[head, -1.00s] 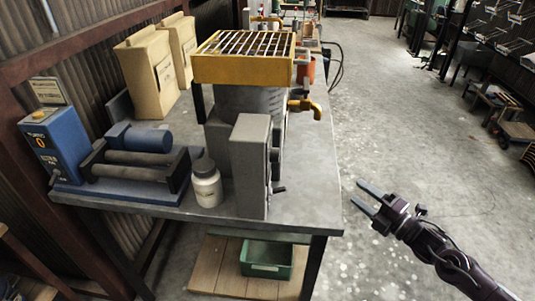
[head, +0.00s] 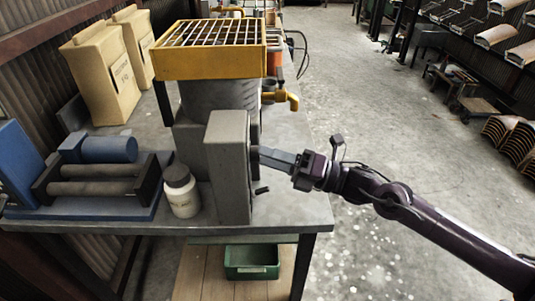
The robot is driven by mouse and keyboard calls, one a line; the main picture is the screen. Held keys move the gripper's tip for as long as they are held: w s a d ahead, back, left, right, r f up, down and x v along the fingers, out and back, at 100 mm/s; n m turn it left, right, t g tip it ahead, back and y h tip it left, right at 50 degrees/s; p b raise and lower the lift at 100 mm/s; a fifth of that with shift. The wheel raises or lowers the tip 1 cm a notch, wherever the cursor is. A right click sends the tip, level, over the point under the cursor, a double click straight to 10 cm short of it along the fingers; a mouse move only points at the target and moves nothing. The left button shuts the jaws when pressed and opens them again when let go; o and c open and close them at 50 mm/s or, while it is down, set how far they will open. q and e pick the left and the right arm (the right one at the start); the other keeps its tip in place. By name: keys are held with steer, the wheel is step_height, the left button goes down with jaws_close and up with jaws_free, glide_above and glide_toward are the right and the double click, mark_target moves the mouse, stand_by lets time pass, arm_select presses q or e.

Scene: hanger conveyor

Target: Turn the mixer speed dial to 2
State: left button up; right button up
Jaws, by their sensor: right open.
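The mixer stands on the table, with a yellow grated hopper (head: 210,62) on top and a grey control box (head: 229,168) in front. The control face of the box is turned to the right, almost edge-on, so the dial and its markings cannot be made out. A small dark lever (head: 261,190) sticks out low on that face. My right gripper (head: 262,155) comes in from the right with its fingertips at the upper part of that face. Its fingers overlap in this view, and whether they touch the dial is hidden. My left gripper is not in view.
A white bottle (head: 181,192) stands just left of the control box. A blue roller machine (head: 105,178) is farther left. A yellow spout (head: 287,98) juts out behind my right gripper. The floor (head: 400,150) right of the table is open.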

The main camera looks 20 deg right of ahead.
steer(key=shift+w+a, duration=0.2)
steer(key=shift+a, duration=0.2)
steer(key=shift+r, duration=0.1)
steer(key=c, duration=1)
steer(key=shift+o, duration=0.2)
